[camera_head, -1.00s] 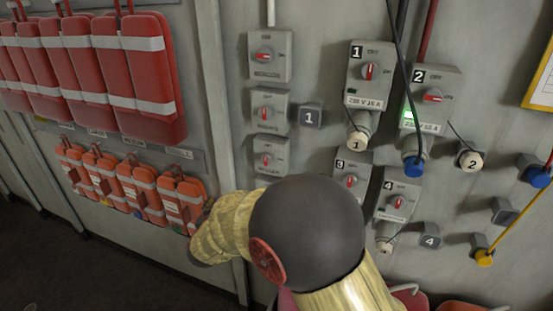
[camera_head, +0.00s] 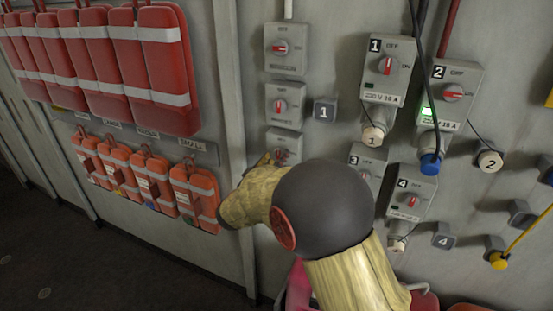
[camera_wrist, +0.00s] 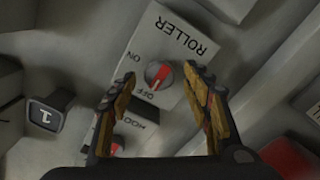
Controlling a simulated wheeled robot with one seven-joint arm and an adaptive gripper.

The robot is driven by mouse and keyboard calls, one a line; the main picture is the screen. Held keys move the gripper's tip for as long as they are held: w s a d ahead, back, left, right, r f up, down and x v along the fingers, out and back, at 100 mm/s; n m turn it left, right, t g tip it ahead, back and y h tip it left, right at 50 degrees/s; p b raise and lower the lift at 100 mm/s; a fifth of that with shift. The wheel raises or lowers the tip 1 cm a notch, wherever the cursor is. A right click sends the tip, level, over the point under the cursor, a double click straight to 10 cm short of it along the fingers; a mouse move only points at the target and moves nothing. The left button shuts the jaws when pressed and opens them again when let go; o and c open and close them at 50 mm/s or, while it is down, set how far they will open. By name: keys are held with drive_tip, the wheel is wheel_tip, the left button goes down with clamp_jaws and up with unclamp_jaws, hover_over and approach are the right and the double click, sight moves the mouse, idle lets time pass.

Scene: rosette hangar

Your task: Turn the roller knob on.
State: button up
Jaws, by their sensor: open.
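The roller switch box (camera_wrist: 188,38) is pale grey and appears upside down in the wrist view, with its ROLLER label at the top. Its round knob (camera_wrist: 158,75) has a red bar slanting between the OFF and ON marks, with one end near OFF. My gripper (camera_wrist: 160,73) is open, with one finger on each side of the knob in this view; contact cannot be told. In the head view the roller box (camera_head: 287,141) is the lowest of three stacked boxes, partly covered by my arm, and the fingers are mostly hidden.
A second switch box (camera_head: 285,103) sits directly above, and a grey socket marked 1 (camera_head: 325,111) is beside it. Numbered power switches (camera_head: 388,68) and hanging cables are to the right. Red bags (camera_head: 195,195) hang to the left.

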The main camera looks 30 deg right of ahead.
drive_tip(key=shift+w+d, duration=0.25)
drive_tip(key=shift+d, duration=0.05)
drive_tip(key=shift+c, duration=0.3)
drive_tip(key=c, duration=1.1)
drive_tip(key=shift+m, duration=0.4)
drive_tip(key=m+b, duration=0.2)
drive_tip(key=m, duration=0.1)
drive_tip(key=shift+f+m, duration=0.15)
drive_tip(key=shift+m, duration=0.15)
drive_tip(key=m+b, duration=0.3)
drive_tip(key=m, duration=0.1)
drive_tip(key=shift+m, duration=0.3)
drive_tip(key=m+b, duration=0.5)
drive_tip(key=shift+f, duration=0.1)
drive_tip(key=shift+m+b, duration=1.45)
drive_tip(key=shift+m, duration=0.55)
